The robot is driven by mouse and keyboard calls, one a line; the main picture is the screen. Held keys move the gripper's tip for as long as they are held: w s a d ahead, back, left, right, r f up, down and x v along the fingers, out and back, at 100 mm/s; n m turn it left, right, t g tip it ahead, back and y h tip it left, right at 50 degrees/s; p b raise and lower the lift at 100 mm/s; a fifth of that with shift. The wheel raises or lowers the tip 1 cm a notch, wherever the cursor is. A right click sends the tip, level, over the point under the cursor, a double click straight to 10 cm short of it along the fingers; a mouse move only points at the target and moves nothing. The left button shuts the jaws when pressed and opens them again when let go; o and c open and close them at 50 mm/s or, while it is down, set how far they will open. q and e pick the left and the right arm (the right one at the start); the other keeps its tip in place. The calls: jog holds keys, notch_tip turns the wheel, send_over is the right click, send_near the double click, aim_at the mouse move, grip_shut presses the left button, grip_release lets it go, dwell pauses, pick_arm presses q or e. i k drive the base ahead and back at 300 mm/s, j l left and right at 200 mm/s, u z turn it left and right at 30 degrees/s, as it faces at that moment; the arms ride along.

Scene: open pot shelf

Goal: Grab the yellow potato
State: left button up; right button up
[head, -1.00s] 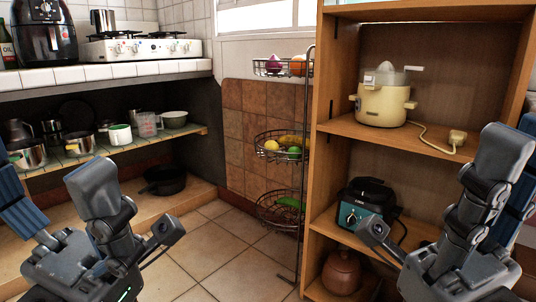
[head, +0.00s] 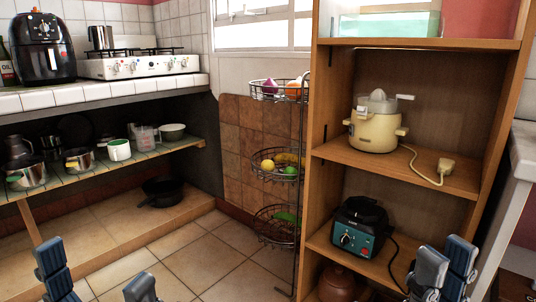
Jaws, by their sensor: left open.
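A round yellow item, likely the yellow potato (head: 267,166), lies in the middle basket (head: 278,175) of the black wire rack, at the left side of that basket. It is small in the view. My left gripper (head: 98,277) is at the bottom left edge, with its two fingertips apart and nothing seen between them. My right gripper (head: 446,266) is at the bottom right, in front of the wooden shelf. Its fingertips overlap in the view, so its opening is unclear. Both grippers are well short of the rack, and their lower parts are cut off.
A green item (head: 290,170) and a longer yellow one share the middle basket. The wooden shelf (head: 322,200) stands just right of the rack, holding a juicer (head: 375,130), a teal-fronted cooker (head: 358,232) and a brown pot (head: 337,284). Tiled floor (head: 220,250) is clear left of the rack.

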aim_at(268, 165)
jog(key=i+j+z, duration=0.25)
jog(key=i+j, duration=0.2)
jog(key=i+j+z, duration=0.25)
jog(key=i+j, duration=0.35)
jog(key=i+j+z, duration=0.25)
jog(key=i+j, duration=0.2)
jog(key=j, duration=0.2)
